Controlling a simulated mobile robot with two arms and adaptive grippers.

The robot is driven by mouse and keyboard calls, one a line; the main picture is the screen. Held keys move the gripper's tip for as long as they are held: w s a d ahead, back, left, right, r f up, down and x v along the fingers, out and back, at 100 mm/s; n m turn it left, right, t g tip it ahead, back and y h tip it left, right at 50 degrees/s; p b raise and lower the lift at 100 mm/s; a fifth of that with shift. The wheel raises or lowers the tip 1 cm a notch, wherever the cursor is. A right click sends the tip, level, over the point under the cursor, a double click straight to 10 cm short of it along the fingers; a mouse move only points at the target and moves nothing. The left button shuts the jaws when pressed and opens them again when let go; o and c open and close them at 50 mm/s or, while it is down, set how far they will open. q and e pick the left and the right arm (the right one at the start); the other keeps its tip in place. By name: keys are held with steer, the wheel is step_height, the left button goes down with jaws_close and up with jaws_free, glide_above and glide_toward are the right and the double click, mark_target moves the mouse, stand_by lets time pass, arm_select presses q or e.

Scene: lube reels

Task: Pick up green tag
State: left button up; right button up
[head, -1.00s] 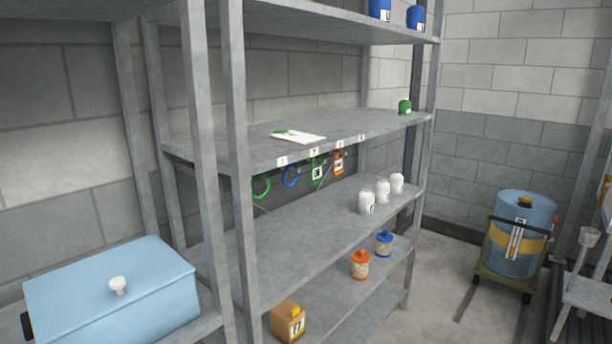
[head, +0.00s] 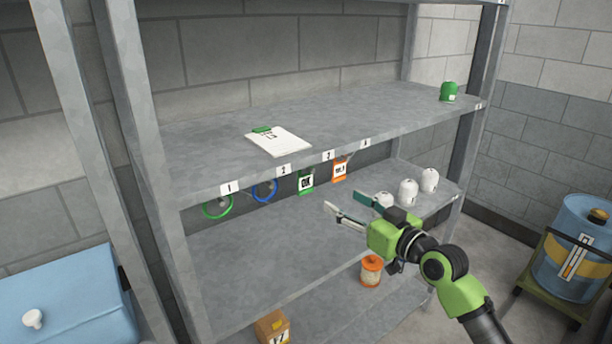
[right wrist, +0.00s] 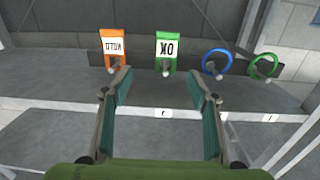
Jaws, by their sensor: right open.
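My right gripper (head: 345,203) is open and empty, in front of the shelf, to the right of and below the tag in the head view. Its spread fingers (right wrist: 161,78) show in the right wrist view, apart from the tag. My left gripper is not in view.
An orange tag (head: 340,171) hangs beside the green one. Blue (head: 264,190) and green (head: 218,207) rings hang on the other side. White bottles (head: 408,191) stand on the shelf below. A clipboard (head: 283,143) lies above. A grey post (head: 150,170) stands left.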

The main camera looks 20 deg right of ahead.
step_height(320, 180, up, 4)
steer(key=a, duration=0.2)
steer(key=p, duration=0.3)
glide_toward(309, 173)
steer(key=w+a+r, duration=0.1)
steer(key=w+a, duration=0.1)
steer(key=w, duration=0.3)
steer(key=w+a+p, duration=0.1)
steer(key=w, duration=0.1)
steer(key=shift+a+n+y, duration=0.15)
steer(key=shift+n+y, duration=0.15)
steer(key=shift+y, duration=0.1)
steer(key=shift+w+a+f, duration=0.15)
steer(key=shift+w+a, duration=0.05)
steer(key=shift+w, duration=0.25)
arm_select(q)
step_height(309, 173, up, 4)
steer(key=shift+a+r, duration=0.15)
arm_select(e)
steer(key=c, duration=1)
